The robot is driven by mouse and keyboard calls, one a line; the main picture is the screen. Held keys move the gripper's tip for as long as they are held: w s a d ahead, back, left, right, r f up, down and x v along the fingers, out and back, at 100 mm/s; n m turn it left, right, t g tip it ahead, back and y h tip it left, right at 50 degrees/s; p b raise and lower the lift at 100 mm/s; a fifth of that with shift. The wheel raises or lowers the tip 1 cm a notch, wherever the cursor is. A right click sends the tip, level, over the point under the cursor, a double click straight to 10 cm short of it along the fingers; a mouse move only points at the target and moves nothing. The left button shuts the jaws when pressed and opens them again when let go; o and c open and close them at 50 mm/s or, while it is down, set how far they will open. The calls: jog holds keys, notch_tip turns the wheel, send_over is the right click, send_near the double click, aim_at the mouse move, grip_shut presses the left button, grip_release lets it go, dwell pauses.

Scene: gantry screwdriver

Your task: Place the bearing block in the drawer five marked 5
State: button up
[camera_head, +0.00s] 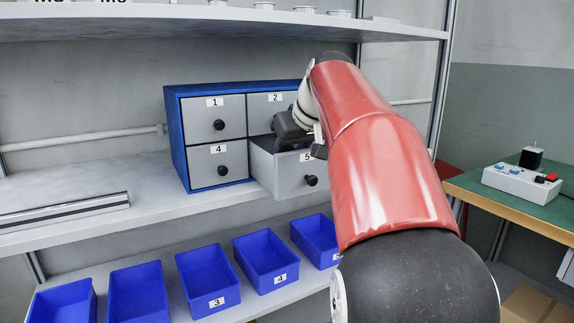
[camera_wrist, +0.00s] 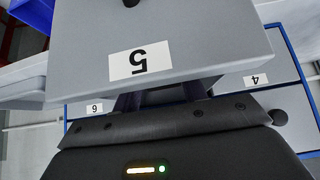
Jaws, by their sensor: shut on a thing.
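Drawer five (camera_head: 285,178) is pulled out of the blue cabinet, with its black knob at the front. Its front panel, marked 5, fills the top of the wrist view upside down (camera_wrist: 190,40). My gripper (camera_head: 291,145) is over the open drawer, and its fingers (camera_wrist: 162,94) reach down behind the front panel. The fingers stand apart, shut on the bearing block. The block and the fingertips are hidden by the drawer front and my gripper body.
The cabinet (camera_head: 174,130) stands on a shelf, with drawers 1 (camera_head: 205,115), 2 (camera_head: 262,104) and 4 (camera_head: 205,168) shut. Blue bins (camera_head: 208,280) stand below. A metal rail (camera_head: 65,212) lies at left. A green-topped table (camera_head: 520,200) stands at right. My arm hides the cabinet's right side.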

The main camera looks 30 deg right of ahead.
jog(key=shift+w+r+g+p, duration=0.1)
jog(key=shift+w+g+p, duration=0.2)
jog(key=shift+p, duration=0.35)
jog(key=g+p, duration=0.2)
jog(key=shift+w+g, duration=0.3)
jog(key=shift+w, duration=0.1)
jog(key=shift+f, duration=1.6)
jog(key=shift+f+b, duration=0.1)
jog(key=shift+b, duration=0.25)
jog(key=o, duration=1.1)
jog(key=shift+f, duration=0.1)
jog(key=shift+r, duration=0.3)
jog(key=p+v, duration=0.1)
jog(key=v, duration=1)
jog(key=shift+s+r+p, duration=0.1)
jog(key=shift+r+p, duration=0.3)
